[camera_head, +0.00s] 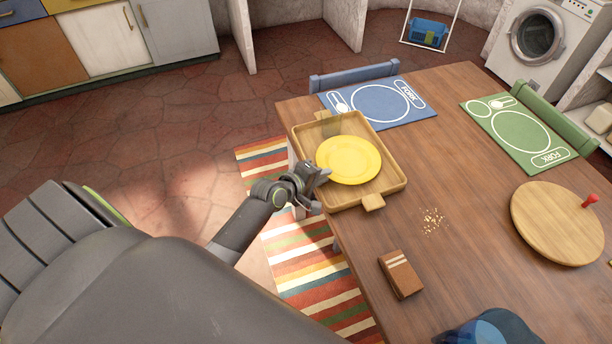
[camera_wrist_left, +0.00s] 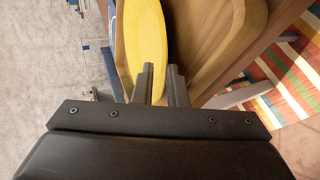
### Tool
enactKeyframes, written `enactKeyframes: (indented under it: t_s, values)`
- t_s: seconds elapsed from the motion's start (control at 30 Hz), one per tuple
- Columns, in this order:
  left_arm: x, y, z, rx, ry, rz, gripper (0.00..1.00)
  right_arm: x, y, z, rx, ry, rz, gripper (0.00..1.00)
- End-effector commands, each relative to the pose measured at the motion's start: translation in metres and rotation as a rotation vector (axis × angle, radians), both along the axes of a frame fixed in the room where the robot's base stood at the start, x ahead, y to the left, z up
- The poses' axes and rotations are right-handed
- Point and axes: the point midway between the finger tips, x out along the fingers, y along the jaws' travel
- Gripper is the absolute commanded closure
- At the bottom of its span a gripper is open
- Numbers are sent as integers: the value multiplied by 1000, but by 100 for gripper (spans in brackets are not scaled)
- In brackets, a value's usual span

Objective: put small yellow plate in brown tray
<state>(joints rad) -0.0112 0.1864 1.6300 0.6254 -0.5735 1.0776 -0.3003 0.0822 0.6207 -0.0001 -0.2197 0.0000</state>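The small yellow plate (camera_head: 348,160) is over the brown wooden tray (camera_head: 391,186), within its rim in the head view. It looks nearly flat; I cannot tell whether its whole underside touches the tray floor. My left gripper (camera_head: 324,174) is at the plate's near left edge, above the tray's left rim. In the left wrist view its two fingers (camera_wrist_left: 161,85) are apart, with the yellow plate (camera_wrist_left: 145,40) just beyond them and the tray (camera_wrist_left: 235,40) to the right. The fingers partly hide the plate's edge. My right gripper is out of view.
A blue placemat (camera_head: 420,117) lies behind the tray and a green placemat (camera_head: 545,140) to the right. A round wooden board (camera_head: 555,225), crumbs (camera_head: 432,221), a brown box (camera_head: 400,274) and a blue object (camera_head: 490,330) are also on the table. The table middle is mostly clear.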

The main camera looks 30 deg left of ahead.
Motion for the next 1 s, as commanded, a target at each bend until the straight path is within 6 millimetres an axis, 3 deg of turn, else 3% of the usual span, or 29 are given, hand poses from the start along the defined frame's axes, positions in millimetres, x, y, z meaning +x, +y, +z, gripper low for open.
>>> enactKeyframes:
  t_s: [0.3, 0.6, 0.87, 1.0]
  values:
    - [-51, 14, 29, 2, -5, 0, 88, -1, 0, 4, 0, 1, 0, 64]
    - [-74, 21, 42, 1, -6, -1, 88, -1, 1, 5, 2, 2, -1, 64]
    - [-75, 21, 41, 3, -6, -1, 88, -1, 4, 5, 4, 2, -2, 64]
    - [-79, 30, 13, 66, 30, 4, 88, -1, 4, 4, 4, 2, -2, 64]
